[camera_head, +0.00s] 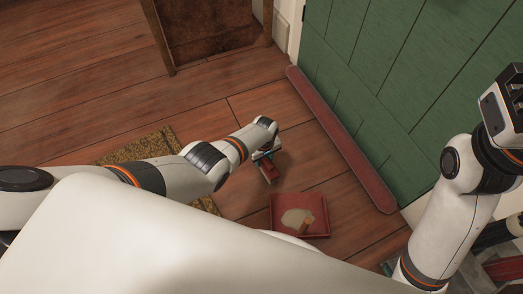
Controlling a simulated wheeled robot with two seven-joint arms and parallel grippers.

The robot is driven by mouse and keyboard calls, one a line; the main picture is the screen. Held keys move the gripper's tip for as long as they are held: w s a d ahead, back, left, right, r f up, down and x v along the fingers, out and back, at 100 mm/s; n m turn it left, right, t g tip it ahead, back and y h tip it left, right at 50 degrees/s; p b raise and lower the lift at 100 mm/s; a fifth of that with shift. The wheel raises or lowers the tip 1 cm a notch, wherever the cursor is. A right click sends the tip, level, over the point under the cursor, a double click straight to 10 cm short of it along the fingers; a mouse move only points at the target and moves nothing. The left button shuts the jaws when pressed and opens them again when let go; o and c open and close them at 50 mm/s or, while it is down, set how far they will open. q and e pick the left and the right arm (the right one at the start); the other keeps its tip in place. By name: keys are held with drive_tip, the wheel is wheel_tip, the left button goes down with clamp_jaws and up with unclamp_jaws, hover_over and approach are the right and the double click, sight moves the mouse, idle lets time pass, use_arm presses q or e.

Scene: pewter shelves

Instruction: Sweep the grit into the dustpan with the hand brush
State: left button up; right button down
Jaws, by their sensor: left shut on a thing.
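The red dustpan (318,205) lies flat on the wooden floor at the lower middle. A pale beige patch of grit (295,215) shows within its outline, with a small orange-brown piece beside it that I cannot identify. My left gripper (267,159) reaches down just beyond the pan, up and to the left of it in the picture. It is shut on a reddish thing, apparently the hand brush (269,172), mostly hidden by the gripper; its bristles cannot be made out. My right gripper (516,92) is raised at the right edge, partly cut off, far from the pan.
A green plank door (385,80) with a red strip (340,140) along its foot bounds the floor on the right. A brown mat (148,148) lies partly under my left arm. A wooden furniture piece (205,25) stands at the back. The floor between is clear.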

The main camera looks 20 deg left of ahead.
sight(268, 170)
use_arm(q)
drive_tip(key=shift+s+d+p, duration=1.2)
drive_tip(key=shift+s+d, duration=0.3)
drive_tip(key=shift+s, duration=0.1)
